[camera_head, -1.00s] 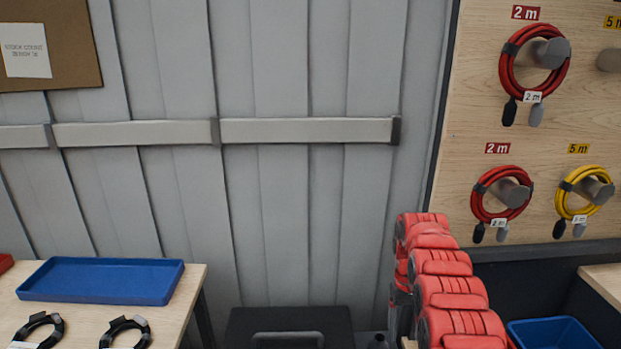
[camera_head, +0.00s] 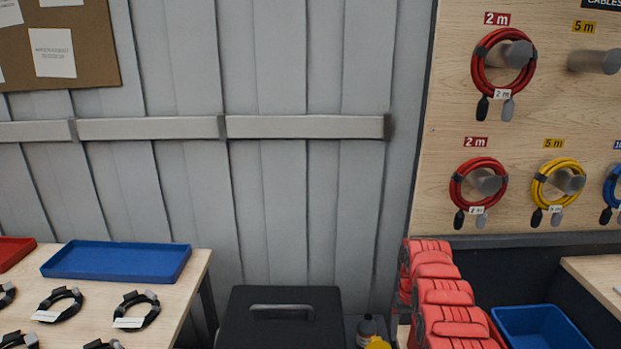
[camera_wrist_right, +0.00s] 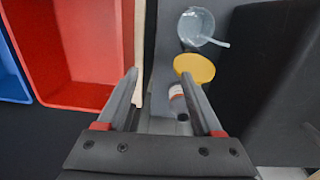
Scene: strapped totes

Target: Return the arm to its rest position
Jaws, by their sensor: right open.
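My right gripper (camera_wrist_right: 160,76) shows in the right wrist view with its two fingers spread apart and nothing held between them. Past and between the fingers, lower down, are a yellow disc (camera_wrist_right: 194,68) and a small bottle with an orange and white label (camera_wrist_right: 177,98); they look apart from the fingers, though the right finger partly covers them. In the head view the right gripper's fingertips cannot be made out. My left gripper is not in view.
A red bin (camera_wrist_right: 75,100) and a black box (camera_wrist_right: 270,80) flank the right gripper. In the head view, a table with a blue tray (camera_head: 120,262) is left, cables (camera_head: 479,185) hang at right, and a blue bin (camera_head: 540,330) sits below.

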